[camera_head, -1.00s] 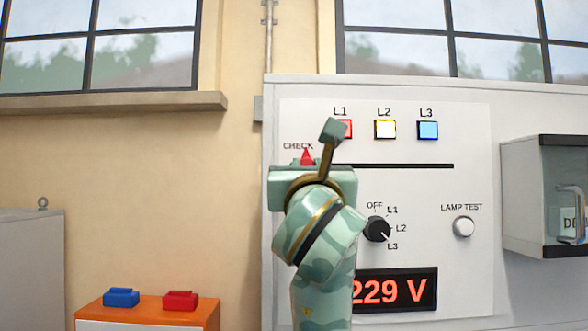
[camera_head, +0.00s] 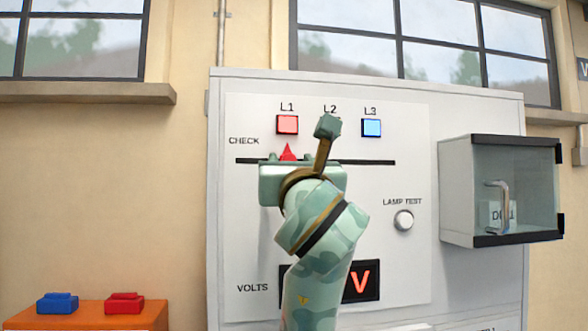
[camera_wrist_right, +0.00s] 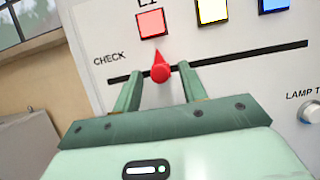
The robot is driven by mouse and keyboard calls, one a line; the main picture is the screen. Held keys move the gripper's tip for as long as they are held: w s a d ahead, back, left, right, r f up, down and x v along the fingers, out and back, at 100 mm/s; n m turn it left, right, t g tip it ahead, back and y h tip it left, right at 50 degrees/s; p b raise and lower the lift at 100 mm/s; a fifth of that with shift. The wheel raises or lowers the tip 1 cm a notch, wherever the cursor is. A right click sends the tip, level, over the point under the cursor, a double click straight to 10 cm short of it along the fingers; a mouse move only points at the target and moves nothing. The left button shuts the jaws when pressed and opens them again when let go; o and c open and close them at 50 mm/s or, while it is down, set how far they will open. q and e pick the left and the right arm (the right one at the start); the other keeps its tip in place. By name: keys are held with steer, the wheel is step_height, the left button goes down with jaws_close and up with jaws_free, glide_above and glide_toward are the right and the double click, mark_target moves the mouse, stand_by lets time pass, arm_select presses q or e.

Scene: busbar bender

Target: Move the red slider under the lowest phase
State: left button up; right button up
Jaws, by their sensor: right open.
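The red slider (camera_head: 288,152) is a small pointed knob on the dark horizontal slot (camera_head: 367,162) of the panel. It stands directly below the red L1 lamp (camera_head: 287,125). My right gripper (camera_wrist_right: 160,76) is open at the slot, one green finger on each side of the slider (camera_wrist_right: 160,67). Contact with either finger is unclear. The yellow L2 lamp (camera_wrist_right: 212,11) shows in the wrist view but is hidden by my arm in the head view. The blue L3 lamp (camera_head: 371,128) is to the right. My left gripper is out of view.
My right arm covers the selector knob and most of the volt display (camera_head: 362,282); only a V is readable. A lamp test button (camera_head: 403,221) and a glass-fronted box (camera_head: 500,190) are to the right. Blue (camera_head: 57,303) and red (camera_head: 124,303) buttons sit on an orange-topped box at lower left.

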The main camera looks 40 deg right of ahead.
steer(key=b+v, duration=0.8)
steer(key=v, duration=0.8)
steer(key=shift+a+f, duration=0.1)
steer(key=shift+f, duration=0.05)
